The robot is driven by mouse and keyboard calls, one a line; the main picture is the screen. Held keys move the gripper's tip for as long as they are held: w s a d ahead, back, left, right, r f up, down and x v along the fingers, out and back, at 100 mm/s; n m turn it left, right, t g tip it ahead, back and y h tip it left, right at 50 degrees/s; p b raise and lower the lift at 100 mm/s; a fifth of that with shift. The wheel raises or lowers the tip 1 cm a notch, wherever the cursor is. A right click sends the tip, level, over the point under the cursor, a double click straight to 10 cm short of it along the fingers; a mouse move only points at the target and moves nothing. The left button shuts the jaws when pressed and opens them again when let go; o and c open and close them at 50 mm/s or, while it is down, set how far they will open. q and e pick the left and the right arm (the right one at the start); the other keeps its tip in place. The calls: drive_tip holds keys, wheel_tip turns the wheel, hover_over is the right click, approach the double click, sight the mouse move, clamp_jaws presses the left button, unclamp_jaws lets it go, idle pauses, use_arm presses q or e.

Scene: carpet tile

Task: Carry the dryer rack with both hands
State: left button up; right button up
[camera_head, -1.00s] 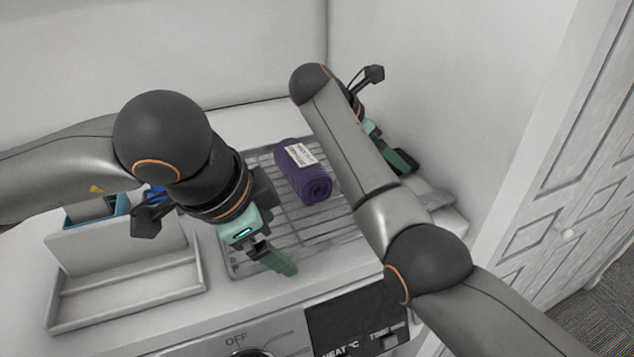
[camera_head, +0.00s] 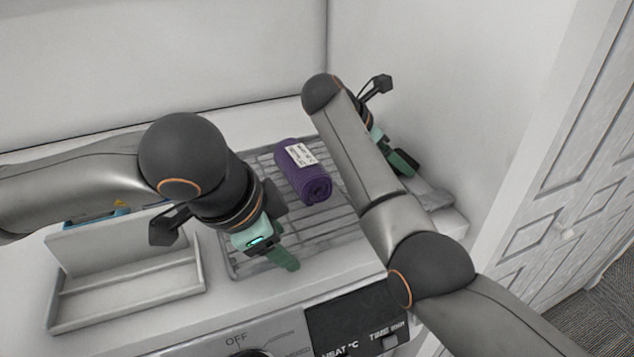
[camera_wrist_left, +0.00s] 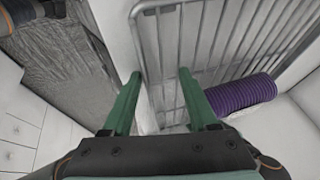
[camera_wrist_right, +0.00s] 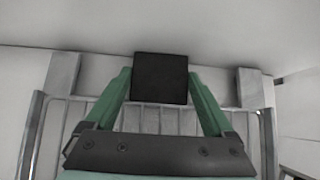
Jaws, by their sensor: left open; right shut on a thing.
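The dryer rack (camera_head: 323,224) is a grey wire grid on top of the white machine, with a purple rolled towel (camera_head: 304,172) lying on it. My left gripper (camera_head: 287,258) is open at the rack's left front part. In the left wrist view its fingers (camera_wrist_left: 160,73) stand on either side of the rack's side rail; contact cannot be told. My right gripper (camera_head: 404,164) is at the rack's far right side, partly behind my right forearm. In the right wrist view its fingers (camera_wrist_right: 160,80) are closed around a dark block at the rack's edge.
A white open holder (camera_head: 130,285) stands left of the rack, near my left arm. A control panel (camera_head: 345,325) is on the machine's front. White walls rise behind and to the right.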

use_arm(q)
drive_tip(key=shift+f, duration=0.15)
drive_tip(key=c, duration=0.6)
use_arm(e)
drive_tip(key=c, duration=0.6)
use_arm(q)
clamp_jaws()
use_arm(e)
drive_tip(key=shift+s+r, duration=0.1)
clamp_jaws()
